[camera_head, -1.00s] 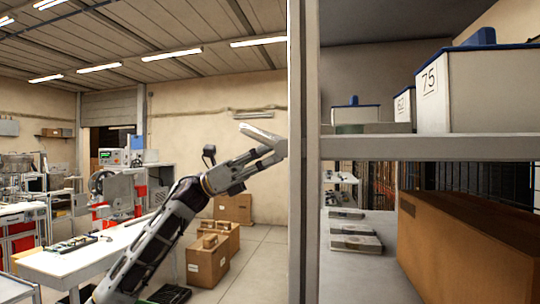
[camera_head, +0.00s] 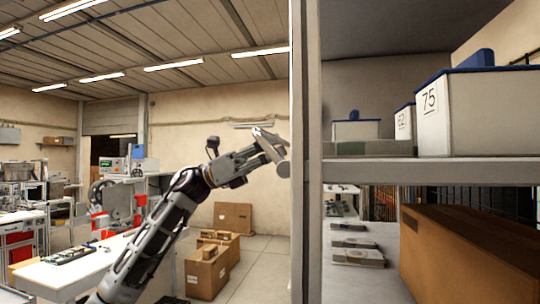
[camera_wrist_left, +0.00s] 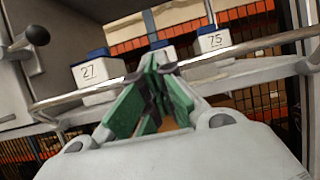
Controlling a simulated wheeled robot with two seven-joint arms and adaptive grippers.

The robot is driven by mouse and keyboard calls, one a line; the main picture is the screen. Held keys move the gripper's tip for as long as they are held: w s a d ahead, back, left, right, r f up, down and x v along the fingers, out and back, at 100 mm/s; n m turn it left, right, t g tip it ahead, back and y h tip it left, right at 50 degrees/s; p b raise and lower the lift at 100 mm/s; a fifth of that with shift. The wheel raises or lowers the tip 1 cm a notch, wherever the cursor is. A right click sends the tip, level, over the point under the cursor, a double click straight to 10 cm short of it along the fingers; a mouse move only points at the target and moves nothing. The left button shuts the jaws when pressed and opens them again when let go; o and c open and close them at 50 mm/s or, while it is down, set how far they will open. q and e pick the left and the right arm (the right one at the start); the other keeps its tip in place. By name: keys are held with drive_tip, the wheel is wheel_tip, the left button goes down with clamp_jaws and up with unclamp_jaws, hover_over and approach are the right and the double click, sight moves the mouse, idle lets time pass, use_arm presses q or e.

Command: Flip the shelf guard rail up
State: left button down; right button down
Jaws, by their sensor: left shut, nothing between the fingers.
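My left gripper (camera_head: 276,150) is shut and empty, beside the tall shelf post (camera_head: 306,170). In the left wrist view its green and dark fingers (camera_wrist_left: 155,75) come together in front of the shelf. A thin metal bar, which looks like the guard rail (camera_wrist_left: 260,46), runs across the shelf front there, behind or against the fingers. I cannot tell whether they touch it. The rail does not show clearly in the head view. White bins numbered 27 (camera_wrist_left: 95,73) and 75 (camera_wrist_left: 214,42) sit behind the rail. My right gripper is not in view.
The upper shelf board (camera_head: 400,173) carries blue-lidded white bins. A large cardboard box (camera_head: 470,255) stands below it. A dark round knob (camera_wrist_left: 37,35) is at the wrist view's upper left. A white worktable (camera_head: 60,275) and floor boxes (camera_head: 207,270) lie to the left.

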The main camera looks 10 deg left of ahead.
use_arm(q)
drive_tip(key=shift+d+f, duration=0.1)
idle(1.2)
drive_tip(key=shift+f, duration=0.1)
drive_tip(key=v, duration=1.2)
drive_tip(key=shift+r, duration=0.25)
idle(0.5)
